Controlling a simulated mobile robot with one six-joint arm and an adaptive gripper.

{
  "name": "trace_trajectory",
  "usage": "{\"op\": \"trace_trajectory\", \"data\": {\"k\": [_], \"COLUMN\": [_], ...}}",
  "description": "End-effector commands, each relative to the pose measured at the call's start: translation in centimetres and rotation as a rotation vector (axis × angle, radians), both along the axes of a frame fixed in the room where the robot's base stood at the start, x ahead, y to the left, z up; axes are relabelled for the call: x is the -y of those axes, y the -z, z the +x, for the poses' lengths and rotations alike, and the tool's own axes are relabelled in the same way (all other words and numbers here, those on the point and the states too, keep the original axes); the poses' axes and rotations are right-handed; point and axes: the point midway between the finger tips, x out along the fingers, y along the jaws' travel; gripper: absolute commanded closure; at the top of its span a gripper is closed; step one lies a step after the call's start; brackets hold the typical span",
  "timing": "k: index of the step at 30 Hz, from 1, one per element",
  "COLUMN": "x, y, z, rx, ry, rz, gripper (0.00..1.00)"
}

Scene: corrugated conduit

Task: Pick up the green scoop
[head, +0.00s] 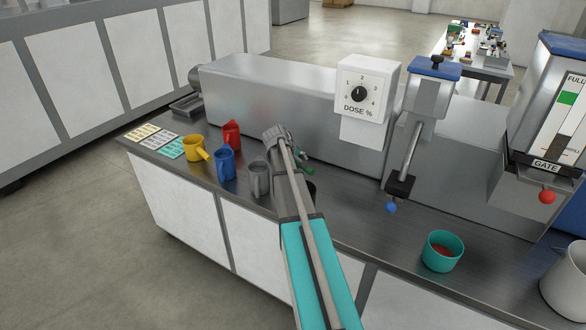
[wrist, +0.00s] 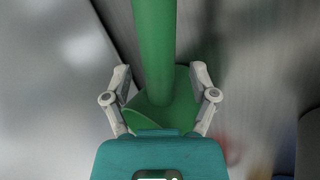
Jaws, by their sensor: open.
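The green scoop (head: 307,169) is on the steel counter in the head view, mostly hidden behind my arm. In the wrist view the green scoop (wrist: 155,45) fills the middle, its long handle running to the top edge and its wider rounded part lying between my fingers. My gripper (wrist: 159,76) is open, with one finger on each side of the scoop. I cannot tell whether either finger touches it.
Yellow (head: 194,148), blue (head: 225,164), red (head: 231,135) and grey (head: 258,179) jugs stand left of my arm. A machine housing (head: 290,95) with a dose dial (head: 358,94) rises behind. A teal cup (head: 442,251) stands at right, with bare counter between.

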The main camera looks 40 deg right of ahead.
Motion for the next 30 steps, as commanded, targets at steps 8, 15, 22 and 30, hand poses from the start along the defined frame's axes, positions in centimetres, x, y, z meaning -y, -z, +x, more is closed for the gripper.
{"op": "trace_trajectory", "data": {"k": [8,15,22,30], "x": [0.18,0.18,0.18,0.18], "y": [0.24,0.23,0.23,0.24], "z": [0.02,0.01,0.00,0.00], "rx": [0.000,0.000,0.000,0.000], "ry": [0.000,0.000,0.000,0.000], "rz": [0.000,0.000,0.000,0.000], "gripper": [0.25,0.25,0.38,0.88]}}
